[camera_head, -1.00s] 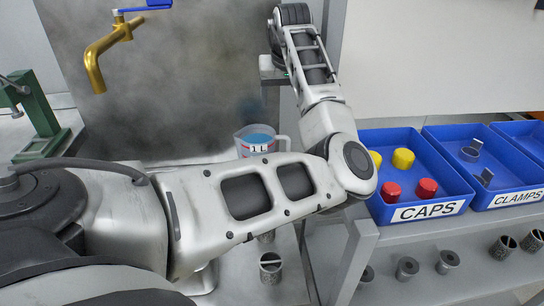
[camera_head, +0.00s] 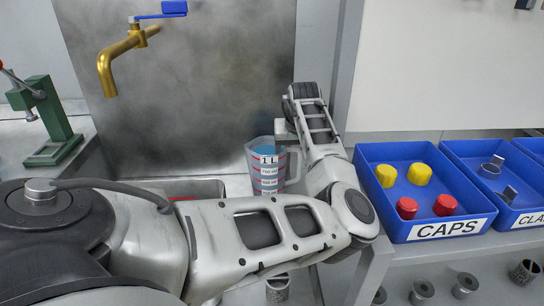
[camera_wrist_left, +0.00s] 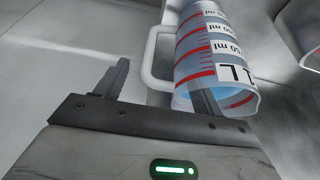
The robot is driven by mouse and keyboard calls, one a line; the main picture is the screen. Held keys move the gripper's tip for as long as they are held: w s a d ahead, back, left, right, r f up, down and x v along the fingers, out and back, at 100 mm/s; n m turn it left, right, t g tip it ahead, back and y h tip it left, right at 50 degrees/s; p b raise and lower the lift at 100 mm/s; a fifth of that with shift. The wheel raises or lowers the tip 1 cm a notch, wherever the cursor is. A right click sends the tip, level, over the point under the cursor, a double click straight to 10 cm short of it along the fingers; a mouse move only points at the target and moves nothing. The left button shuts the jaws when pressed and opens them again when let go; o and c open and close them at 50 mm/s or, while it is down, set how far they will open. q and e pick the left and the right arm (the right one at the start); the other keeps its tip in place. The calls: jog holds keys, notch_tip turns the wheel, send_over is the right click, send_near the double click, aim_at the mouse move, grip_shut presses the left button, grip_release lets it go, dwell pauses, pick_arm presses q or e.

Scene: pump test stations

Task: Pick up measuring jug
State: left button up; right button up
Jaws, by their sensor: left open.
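My left gripper (camera_head: 285,131) is beside the handle, partly hidden by my arm. In the left wrist view, the jug (camera_wrist_left: 212,50) appears upside down, and the jaws (camera_wrist_left: 160,78) are open with the handle between them. One finger overlaps the jug's mouth; I cannot tell whether it touches. My right gripper is out of view.
A brass tap (camera_head: 120,62) with a blue lever hangs behind left. A green press (camera_head: 50,125) stands at far left. A blue CAPS bin (camera_head: 400,228) and a CLAMPS bin (camera_head: 478,170) sit on the right, with metal fittings below. A grey post stands close behind my arm.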

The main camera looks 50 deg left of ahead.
pick_arm(q)
jog(key=x, duration=0.3)
jog(key=shift+f, duration=0.1)
grip_shut()
jog(key=shift+w, duration=0.1)
jog(key=shift+r, duration=0.25)
